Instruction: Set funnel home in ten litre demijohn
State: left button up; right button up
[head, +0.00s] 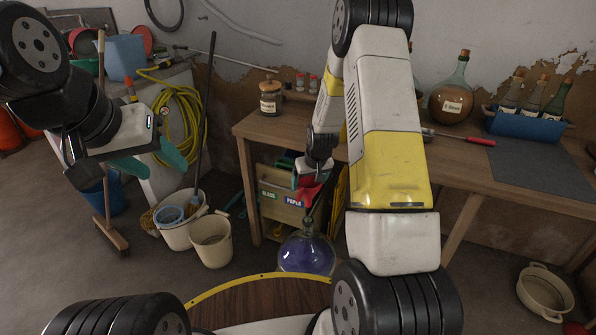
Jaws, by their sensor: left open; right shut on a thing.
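A round glass demijohn (306,252) with purple-blue contents stands low in front of the table, its lower part cut off by my own body. A red funnel (311,192) is above its neck. My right gripper (307,174) is shut on the funnel, seen partly behind my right arm. The funnel's lower end is dark and small, and I cannot tell whether it is inside the neck or just above it.
The wooden table (345,140) carries a corked brown demijohn (452,98), a blue crate of bottles (527,124), a grey mat (540,165) and a labelled jar (270,97). A sorting bin (280,190) is under it. Buckets (211,242) and a broom (113,238) stand left.

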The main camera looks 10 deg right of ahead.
aim_at(312, 198)
jog(key=shift+w+d+f, duration=0.1)
jog(key=shift+w+f, duration=0.1)
jog(key=shift+f, duration=0.25)
jog(key=shift+w+d+f, duration=0.1)
jog(key=shift+w+f, duration=0.1)
jog(key=shift+f, duration=2.8)
jog(key=o, duration=1)
jog(key=shift+c, duration=0.2)
jog(key=c, duration=1.5)
jog(key=shift+s+f, duration=0.1)
jog(key=shift+f, duration=2.85)
jog(key=o, duration=2)
jog(key=shift+v, duration=3.05)
